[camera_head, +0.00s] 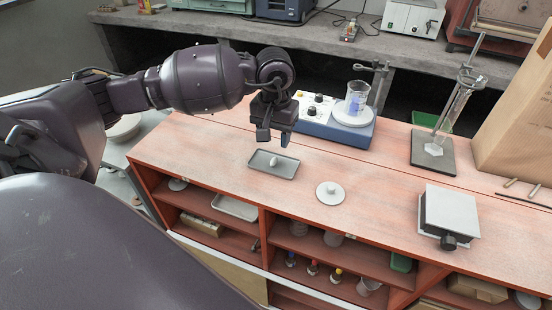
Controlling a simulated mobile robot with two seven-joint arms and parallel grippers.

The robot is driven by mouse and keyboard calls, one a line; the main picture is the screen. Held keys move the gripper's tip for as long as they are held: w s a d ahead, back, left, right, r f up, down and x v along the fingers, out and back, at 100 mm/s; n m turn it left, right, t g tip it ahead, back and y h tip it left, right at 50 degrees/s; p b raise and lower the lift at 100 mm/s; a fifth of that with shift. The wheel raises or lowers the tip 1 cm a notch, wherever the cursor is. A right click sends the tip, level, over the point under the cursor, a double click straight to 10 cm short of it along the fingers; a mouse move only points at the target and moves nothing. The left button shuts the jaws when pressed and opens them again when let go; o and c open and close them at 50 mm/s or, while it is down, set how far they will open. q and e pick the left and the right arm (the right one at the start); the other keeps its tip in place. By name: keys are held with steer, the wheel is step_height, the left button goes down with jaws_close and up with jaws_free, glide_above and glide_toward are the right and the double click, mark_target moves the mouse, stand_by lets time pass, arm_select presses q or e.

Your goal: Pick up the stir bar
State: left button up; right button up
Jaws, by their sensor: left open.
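The stir bar (273,161) appears to be the small white piece lying in a shallow grey tray (288,175) on the bench top. My left gripper (273,142) hangs just above the tray, fingers pointing down, open and empty. It is apart from the white piece. My right gripper is not in view.
A blue and white stirrer hotplate (340,131) with a beaker (357,97) stands right behind the gripper. A round white lid-like piece (330,194) lies right of the tray. A white box with a knob (450,213) and a clamp stand (433,156) are farther right.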

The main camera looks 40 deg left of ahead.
mark_target(273, 161)
arm_select(q)
step_height(273, 161, down, 3)
steer(key=shift+r, duration=0.2)
steer(key=shift+a+f, duration=0.15)
steer(key=shift+f, duration=1.15)
steer(key=shift+a+f, duration=0.1)
steer(key=shift+f, duration=1.15)
steer(key=shift+s, duration=0.1)
jaws_close()
